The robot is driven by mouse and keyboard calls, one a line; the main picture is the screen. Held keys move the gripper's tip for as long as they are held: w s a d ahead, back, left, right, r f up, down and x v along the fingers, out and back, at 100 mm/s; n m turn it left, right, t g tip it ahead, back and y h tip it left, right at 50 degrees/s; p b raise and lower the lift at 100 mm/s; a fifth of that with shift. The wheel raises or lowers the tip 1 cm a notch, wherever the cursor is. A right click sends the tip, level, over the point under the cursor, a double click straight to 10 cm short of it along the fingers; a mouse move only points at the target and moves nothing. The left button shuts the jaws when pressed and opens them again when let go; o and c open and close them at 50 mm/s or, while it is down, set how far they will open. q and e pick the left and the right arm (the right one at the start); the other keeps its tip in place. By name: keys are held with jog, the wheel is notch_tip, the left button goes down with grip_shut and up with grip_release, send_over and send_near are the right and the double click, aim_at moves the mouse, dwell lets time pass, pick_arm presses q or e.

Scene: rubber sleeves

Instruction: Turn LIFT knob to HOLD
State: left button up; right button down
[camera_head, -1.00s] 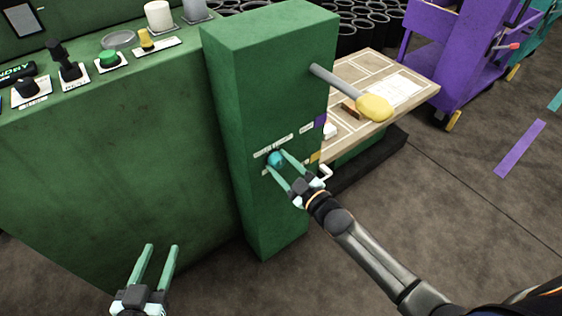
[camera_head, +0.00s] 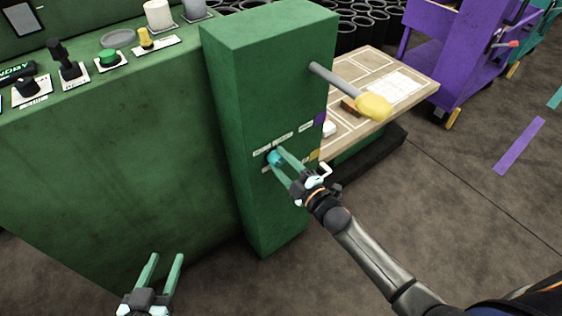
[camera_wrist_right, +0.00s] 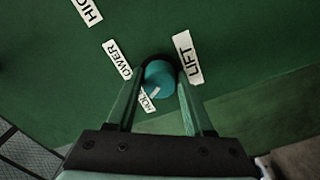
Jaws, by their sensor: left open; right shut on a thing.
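The teal round knob (camera_head: 274,157) sits on the front face of the green post. In the right wrist view the knob (camera_wrist_right: 160,77) has a LIFT label (camera_wrist_right: 187,59) on its right, a partly hidden label reading "OWER" (camera_wrist_right: 117,59) on its left, and a partly covered "HOL" label (camera_wrist_right: 147,100) below. A small white mark on the knob's lower edge lies toward the "HOL" label. My right gripper (camera_head: 278,160) is shut on the knob, one finger on each side. My left gripper (camera_head: 165,262) is open and empty, low in front of the green cabinet.
A grey lever with a yellow knob (camera_head: 373,106) juts from the post's right side. A wooden board (camera_head: 395,75) lies behind it. The green cabinet (camera_head: 120,150) carries several controls on top. A purple cart (camera_head: 455,60) stands at the back right. Floor at right is open.

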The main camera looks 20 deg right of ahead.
jog(key=shift+c, duration=1.4)
grip_release()
jog(key=shift+s+d, duration=0.1)
jog(key=shift+s, duration=0.15)
pick_arm(q)
jog(key=s+f+n+g+p, duration=0.1)
jog(key=s+f+g+p, duration=0.1)
jog(key=s+f+g, duration=0.2)
jog(key=shift+s+d+f+y, duration=0.25)
jog(key=shift+s+f, duration=0.6)
jog(key=shift+f, duration=0.9)
pick_arm(e)
jog(key=v, duration=1.2)
